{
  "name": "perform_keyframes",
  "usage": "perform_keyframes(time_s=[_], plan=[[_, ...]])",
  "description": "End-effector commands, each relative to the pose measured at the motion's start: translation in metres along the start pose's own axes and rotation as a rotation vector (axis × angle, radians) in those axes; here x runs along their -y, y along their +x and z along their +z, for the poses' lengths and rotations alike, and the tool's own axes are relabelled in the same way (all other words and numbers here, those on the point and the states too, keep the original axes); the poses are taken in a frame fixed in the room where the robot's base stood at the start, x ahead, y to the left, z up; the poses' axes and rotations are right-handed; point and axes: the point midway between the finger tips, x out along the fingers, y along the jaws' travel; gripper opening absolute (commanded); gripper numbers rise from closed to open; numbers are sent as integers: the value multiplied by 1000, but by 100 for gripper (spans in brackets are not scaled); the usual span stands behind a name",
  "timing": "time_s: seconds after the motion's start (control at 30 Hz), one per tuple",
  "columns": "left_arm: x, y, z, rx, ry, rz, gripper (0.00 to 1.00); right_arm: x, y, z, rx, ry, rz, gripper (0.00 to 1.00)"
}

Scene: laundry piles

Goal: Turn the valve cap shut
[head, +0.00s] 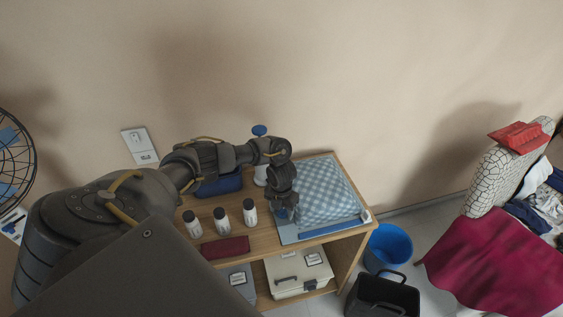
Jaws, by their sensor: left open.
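A puffy blue-checked bag (325,188) lies on the right part of a wooden table, with a pale flat border and a blue strip (330,229) along its front edge. My left arm reaches in from the left over the table. My left gripper (287,213) points down at the bag's left front part and is open. A small bit of blue shows at its fingertips. I cannot tell whether this is the valve cap or whether the fingers touch it. The valve cap is not clearly visible. My right gripper is not in view.
Several dark-capped white bottles (221,221) stand left of the gripper, with a dark red folded item (226,248) in front. A blue-topped white bottle (260,131) stands behind my arm. A blue bucket (388,248) and black bin (383,296) stand on the floor, right.

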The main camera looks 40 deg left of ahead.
Motion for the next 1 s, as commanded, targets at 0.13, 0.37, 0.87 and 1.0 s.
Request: perform_keyframes(time_s=[0.13,0.37,0.87,1.0], plan=[[0,2,0,1,-1,0,57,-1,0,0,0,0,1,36],[0,2,0,1,-1,0,45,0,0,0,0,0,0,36],[0,1,0,1,-30,0,12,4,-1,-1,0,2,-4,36],[0,0,1,1,-90,0,12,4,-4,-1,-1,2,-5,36]])
